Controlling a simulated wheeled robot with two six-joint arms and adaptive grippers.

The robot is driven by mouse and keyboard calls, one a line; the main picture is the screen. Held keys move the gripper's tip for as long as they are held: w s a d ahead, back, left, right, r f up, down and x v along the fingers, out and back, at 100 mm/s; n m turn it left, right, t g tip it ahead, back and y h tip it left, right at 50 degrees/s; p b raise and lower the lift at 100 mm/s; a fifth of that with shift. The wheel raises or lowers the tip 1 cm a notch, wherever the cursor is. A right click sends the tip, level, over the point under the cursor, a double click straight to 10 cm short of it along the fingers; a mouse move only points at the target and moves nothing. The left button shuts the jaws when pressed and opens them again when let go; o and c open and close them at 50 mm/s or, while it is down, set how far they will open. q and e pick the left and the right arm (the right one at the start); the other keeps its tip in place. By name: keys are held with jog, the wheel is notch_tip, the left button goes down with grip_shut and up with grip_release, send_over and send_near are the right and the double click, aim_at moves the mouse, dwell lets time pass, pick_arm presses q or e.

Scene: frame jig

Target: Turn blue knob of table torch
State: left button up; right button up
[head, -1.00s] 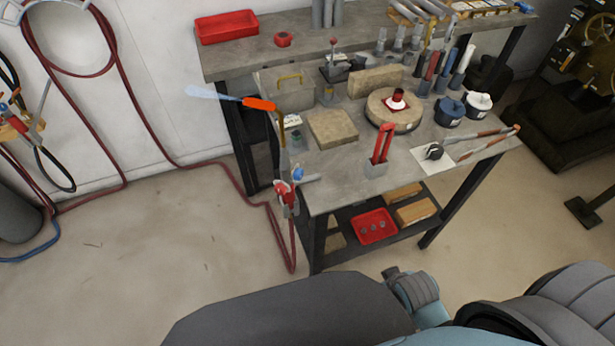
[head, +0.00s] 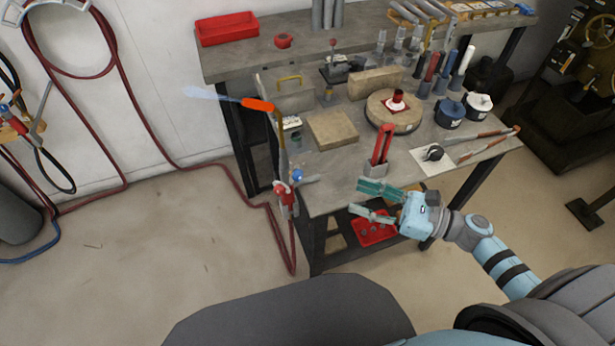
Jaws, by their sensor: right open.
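The table torch (head: 282,150) is clamped at the left front corner of the workbench, with an orange nozzle (head: 258,104) giving a pale blue flame to the left. Its blue knob (head: 298,175) sits low on the torch, above a red fitting (head: 285,197) with hoses below. My right gripper (head: 366,202) is open and empty, in front of the bench's front edge, to the right of the blue knob and apart from it. Its teal fingers point left. My left gripper is not in view.
The workbench (head: 345,195) holds a red-handled tool (head: 382,145) in a grey holder near the front edge, a brick (head: 333,129), a round turntable (head: 394,114) and several upright tools. A red bin (head: 362,231) sits on the lower shelf.

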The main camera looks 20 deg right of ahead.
aim_at(301, 177)
jog(key=p+x, duration=0.2)
jog(key=x, duration=1.1)
jog(key=shift+w+r, duration=0.1)
jog(key=c, duration=1)
jog(key=shift+a, duration=0.1)
